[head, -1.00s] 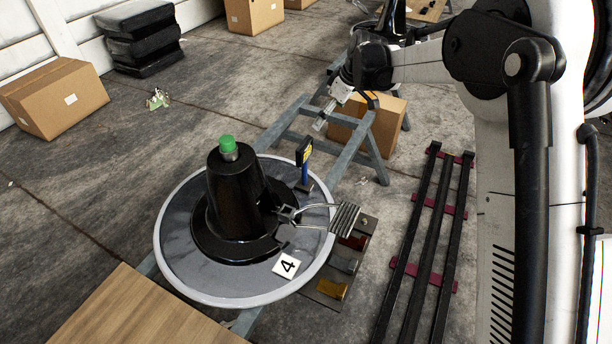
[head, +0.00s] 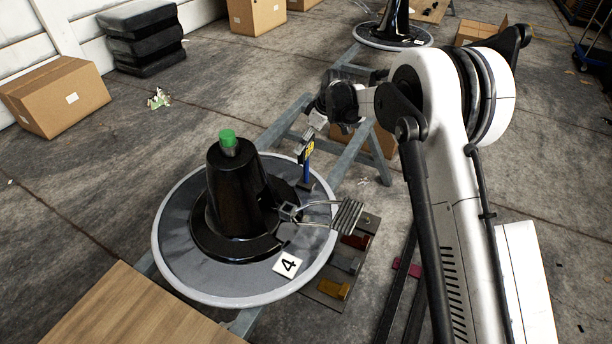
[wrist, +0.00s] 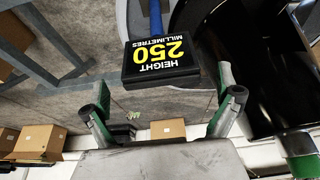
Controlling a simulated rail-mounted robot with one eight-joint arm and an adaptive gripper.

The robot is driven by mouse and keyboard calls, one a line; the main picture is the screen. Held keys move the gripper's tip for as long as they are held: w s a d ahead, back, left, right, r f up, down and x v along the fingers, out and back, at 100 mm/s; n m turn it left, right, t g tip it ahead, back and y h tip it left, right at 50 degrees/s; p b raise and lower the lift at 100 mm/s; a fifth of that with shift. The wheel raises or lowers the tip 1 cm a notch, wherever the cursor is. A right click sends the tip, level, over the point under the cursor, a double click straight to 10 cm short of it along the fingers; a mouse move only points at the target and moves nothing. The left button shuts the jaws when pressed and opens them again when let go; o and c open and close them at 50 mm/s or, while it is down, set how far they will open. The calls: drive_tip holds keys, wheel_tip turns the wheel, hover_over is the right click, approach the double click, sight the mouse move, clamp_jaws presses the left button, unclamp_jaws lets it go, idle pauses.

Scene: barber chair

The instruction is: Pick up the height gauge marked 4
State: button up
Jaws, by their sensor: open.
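The height gauge (head: 306,165) is a blue post with a black head, standing upright on the round grey base plate (head: 180,268) near its far right rim. A white card marked 4 (head: 288,264) lies on the plate's front. In the wrist view the gauge's black head (wrist: 160,62) reads "HEIGHT 250 MILLIMETRES" upside down, just ahead of the fingers and roughly between them. My gripper (head: 309,134) is at the gauge's head in the head view; its green-and-grey fingers (wrist: 155,98) are open and spread. Whether they touch the head cannot be told.
A black cone-shaped chair pedestal (head: 236,190) with a green cap stands on the plate, close beside the gauge. A ridged metal footrest (head: 346,216) juts right. Grey trestle rails (head: 352,155) run behind. A wooden board (head: 130,310) lies front left.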

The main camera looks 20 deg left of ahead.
drive_tip(key=b, duration=0.2)
hover_over(306, 164)
drive_tip(key=w+a, duration=0.1)
drive_tip(key=a, duration=0.1)
drive_tip(key=shift+f, duration=2.5)
drive_tip(key=shift+w+d, duration=0.15)
drive_tip(key=shift+d, duration=0.05)
drive_tip(key=shift+c, duration=0.2)
drive_tip(key=c, duration=1.7)
drive_tip(key=shift+r, duration=0.1)
drive_tip(key=shift+c, duration=0.4)
drive_tip(key=shift+r, duration=0.1)
